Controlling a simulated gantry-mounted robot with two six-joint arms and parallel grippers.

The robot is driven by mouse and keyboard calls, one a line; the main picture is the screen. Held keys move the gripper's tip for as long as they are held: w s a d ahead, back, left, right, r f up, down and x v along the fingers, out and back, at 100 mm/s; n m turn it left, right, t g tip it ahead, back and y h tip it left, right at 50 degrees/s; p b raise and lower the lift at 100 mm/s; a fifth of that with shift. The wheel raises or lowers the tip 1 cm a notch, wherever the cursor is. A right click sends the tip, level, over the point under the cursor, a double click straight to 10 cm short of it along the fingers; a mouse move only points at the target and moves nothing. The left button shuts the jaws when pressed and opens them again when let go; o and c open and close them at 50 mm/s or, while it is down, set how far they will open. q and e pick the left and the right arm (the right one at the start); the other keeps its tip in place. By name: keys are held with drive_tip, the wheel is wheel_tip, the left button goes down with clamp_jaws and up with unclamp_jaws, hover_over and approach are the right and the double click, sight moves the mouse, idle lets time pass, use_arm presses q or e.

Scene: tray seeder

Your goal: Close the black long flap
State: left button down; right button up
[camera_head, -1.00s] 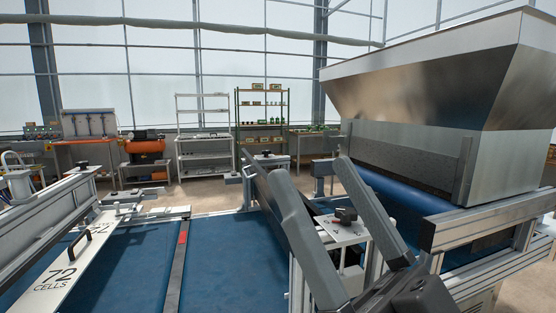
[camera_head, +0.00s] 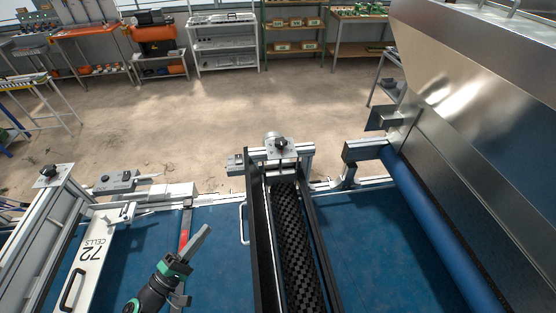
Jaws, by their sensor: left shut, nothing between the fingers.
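The black long flap (camera_head: 263,262) appears as a long dark panel along the left side of a narrow trough, standing roughly upright. A pale handle (camera_head: 243,224) is on its left side. The trough is uncovered, and a black checkered roller (camera_head: 292,240) shows inside it. My left gripper (camera_head: 204,232) is shut and empty. Its grey fingers point up and right over the blue belt, left of the flap and apart from it. The near end of the flap runs out of the picture. My right gripper is out of view.
The blue belt (camera_head: 225,285) lies on both sides of the trough. A white "72 CELLS" plate (camera_head: 92,255) with a black handle is at left. A metal hopper (camera_head: 490,110) and blue roller (camera_head: 430,220) stand at right. A bracket with a black knob (camera_head: 281,145) caps the trough's far end.

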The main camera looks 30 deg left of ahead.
use_arm(q)
drive_tip(key=w+d+r, duration=0.1)
drive_tip(key=w, duration=0.3)
drive_tip(key=w+d+r+p, duration=0.1)
drive_tip(key=w, duration=0.2)
drive_tip(key=w+d+r, duration=0.1)
drive_tip(key=w, duration=0.3)
drive_tip(key=shift+w+d+r, duration=0.1)
drive_tip(key=shift+w+d, duration=0.05)
drive_tip(key=shift+w, duration=0.15)
